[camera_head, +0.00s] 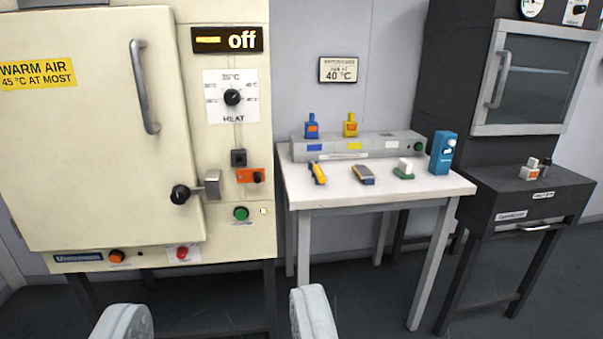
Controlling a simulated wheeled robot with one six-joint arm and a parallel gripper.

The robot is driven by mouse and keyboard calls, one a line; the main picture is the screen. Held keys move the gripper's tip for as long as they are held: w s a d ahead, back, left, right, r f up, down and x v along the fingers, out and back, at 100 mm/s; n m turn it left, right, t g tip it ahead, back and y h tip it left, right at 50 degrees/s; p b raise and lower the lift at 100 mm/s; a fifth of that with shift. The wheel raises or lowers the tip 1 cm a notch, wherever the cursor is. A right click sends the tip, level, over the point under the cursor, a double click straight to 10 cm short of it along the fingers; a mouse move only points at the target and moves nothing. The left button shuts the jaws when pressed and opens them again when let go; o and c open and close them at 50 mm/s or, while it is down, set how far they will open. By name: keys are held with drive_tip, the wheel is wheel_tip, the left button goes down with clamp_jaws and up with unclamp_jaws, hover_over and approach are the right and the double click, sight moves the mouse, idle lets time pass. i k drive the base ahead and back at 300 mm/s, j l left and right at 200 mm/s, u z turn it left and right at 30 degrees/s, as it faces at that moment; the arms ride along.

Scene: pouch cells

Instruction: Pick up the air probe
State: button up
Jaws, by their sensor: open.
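My gripper (218,316) is open and empty at the bottom of the view, its two pale fingers wide apart. It is in front of and below the white table (300,197), well apart from everything on it. No item is clearly labelled as the air probe. A small yellow and dark tool (317,173) lies on the table's left part. A grey and yellow handheld piece (363,175) lies to its right. A blue piece (311,127) and a yellow piece (350,126) stand upright in a long grey rack (405,148) behind them.
A white block on a green base (404,169) and a blue box (442,153) are at the table's right. A cream warm-air oven (75,140), door shut, display "off", stands left. A dark cabinet (455,70) and low dark bench (560,190) stand right.

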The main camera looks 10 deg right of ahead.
sight(322, 178)
drive_tip(key=i+l, duration=1.1)
drive_tip(key=l, duration=0.25)
drive_tip(key=i+l, duration=0.55)
drive_tip(key=l+u, duration=0.05)
drive_tip(key=l, duration=0.05)
